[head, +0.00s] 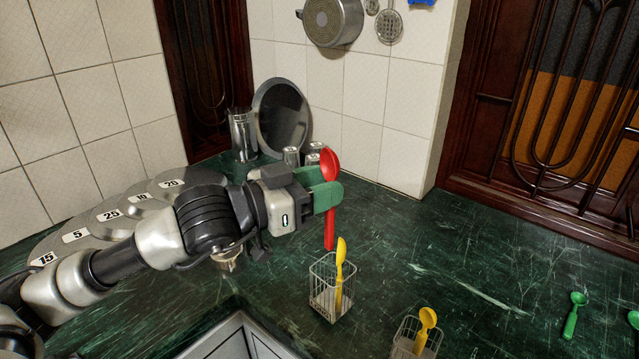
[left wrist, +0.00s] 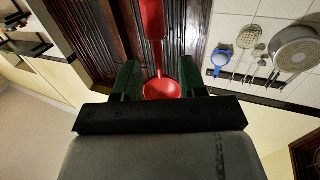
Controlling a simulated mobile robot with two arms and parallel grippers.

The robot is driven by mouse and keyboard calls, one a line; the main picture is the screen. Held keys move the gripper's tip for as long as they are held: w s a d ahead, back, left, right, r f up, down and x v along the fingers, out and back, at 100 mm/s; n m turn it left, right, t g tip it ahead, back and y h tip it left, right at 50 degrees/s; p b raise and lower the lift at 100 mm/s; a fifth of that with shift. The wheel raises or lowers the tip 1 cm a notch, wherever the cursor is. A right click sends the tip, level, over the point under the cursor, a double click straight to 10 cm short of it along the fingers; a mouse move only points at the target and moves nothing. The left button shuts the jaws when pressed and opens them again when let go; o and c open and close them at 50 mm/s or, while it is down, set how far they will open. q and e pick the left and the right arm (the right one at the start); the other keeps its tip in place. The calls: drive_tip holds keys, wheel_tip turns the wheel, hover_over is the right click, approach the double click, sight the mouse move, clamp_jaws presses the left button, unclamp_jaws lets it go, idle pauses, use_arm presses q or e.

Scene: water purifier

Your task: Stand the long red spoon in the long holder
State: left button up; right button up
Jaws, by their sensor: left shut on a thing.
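The red spoon (head: 330,228) is held upright by my left gripper (head: 327,188), bowl up and handle down. My left gripper is shut on it just below the bowl; the bowl also shows between the green fingers in the left wrist view (left wrist: 161,90). The taller wire holder (head: 318,297) stands on the counter below the spoon, with a yellow spoon (head: 340,266) standing in it. The handle's lower end appears just above the holder's back rim; I cannot tell its depth relative to the holder. My right gripper is not in view.
A shorter wire holder (head: 404,342) with another yellow spoon (head: 427,319) stands at the front right. Green spoons (head: 573,314) lie at the right. Numbered weight plates (head: 95,238), a metal cup (head: 242,135) and a round pan (head: 281,115) are behind my left arm. A sink edge (head: 232,340) is in front.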

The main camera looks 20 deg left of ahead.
sight(326, 228)
use_arm(q)
wheel_tip(326, 228, down, 6)
drive_tip(key=b, duration=0.4)
drive_tip(key=shift+f, duration=0.25)
drive_tip(key=shift+f+b, duration=0.15)
drive_tip(key=shift+b, duration=0.3)
drive_tip(key=shift+f+b, duration=0.75)
drive_tip(key=shift+b, duration=0.35)
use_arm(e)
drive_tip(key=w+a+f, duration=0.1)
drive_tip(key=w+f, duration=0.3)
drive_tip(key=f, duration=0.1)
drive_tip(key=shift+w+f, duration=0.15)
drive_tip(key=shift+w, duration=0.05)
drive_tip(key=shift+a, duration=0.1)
use_arm(q)
drive_tip(key=o, duration=1)
drive_tip(key=shift+a, duration=0.1)
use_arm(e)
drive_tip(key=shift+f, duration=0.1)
